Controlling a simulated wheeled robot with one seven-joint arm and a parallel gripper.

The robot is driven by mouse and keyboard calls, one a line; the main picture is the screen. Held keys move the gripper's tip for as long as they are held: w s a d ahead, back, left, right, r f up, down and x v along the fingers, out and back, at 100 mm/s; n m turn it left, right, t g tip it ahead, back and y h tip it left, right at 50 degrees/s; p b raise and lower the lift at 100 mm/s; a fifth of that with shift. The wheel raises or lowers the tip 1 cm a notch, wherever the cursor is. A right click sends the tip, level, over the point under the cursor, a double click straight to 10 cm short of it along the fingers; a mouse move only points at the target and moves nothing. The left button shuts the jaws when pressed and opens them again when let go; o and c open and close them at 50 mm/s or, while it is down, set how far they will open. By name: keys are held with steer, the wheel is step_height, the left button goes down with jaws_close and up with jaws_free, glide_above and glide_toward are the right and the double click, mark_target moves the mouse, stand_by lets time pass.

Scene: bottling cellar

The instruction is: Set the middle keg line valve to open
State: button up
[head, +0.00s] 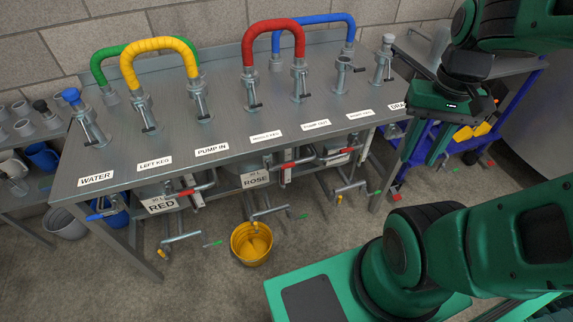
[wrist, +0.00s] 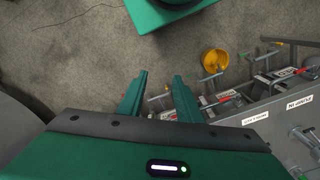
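The middle keg post (head: 250,88) stands on the steel bench behind the "MIDDLE KEG" label (head: 266,135). A red hose arches from it to the pump-out post, and a small dark lever (head: 255,106) shows at its side. Below the bench front, near the keg sign "ROSE" (head: 254,179), a red-handled lever (head: 297,163) sticks out sideways. I cannot tell which lever is the line valve, nor its setting. My gripper (head: 425,147) hangs right of the bench, far from both levers, fingers down. In the wrist view my gripper (wrist: 159,92) is open and empty.
A yellow hose (head: 160,44) joins the left keg and pump-in posts. A yellow bucket (head: 251,243) stands on the floor under the bench, with pipes and taps around it. A blue cart (head: 520,93) stands at the right. Open floor lies before the bench.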

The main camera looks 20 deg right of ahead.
steer(key=w+a+f+n+g+h, duration=0.1)
steer(key=w+f+g+h, duration=0.25)
steer(key=w+f, duration=0.55)
steer(key=n+t+h, duration=1.1)
steer(key=n+t, duration=0.2)
steer(key=t, duration=0.4)
glide_toward(288, 166)
steer(key=x, duration=1)
steer(key=shift+w+d+f, duration=0.2)
steer(key=shift+w+f, duration=0.15)
jaws_close()
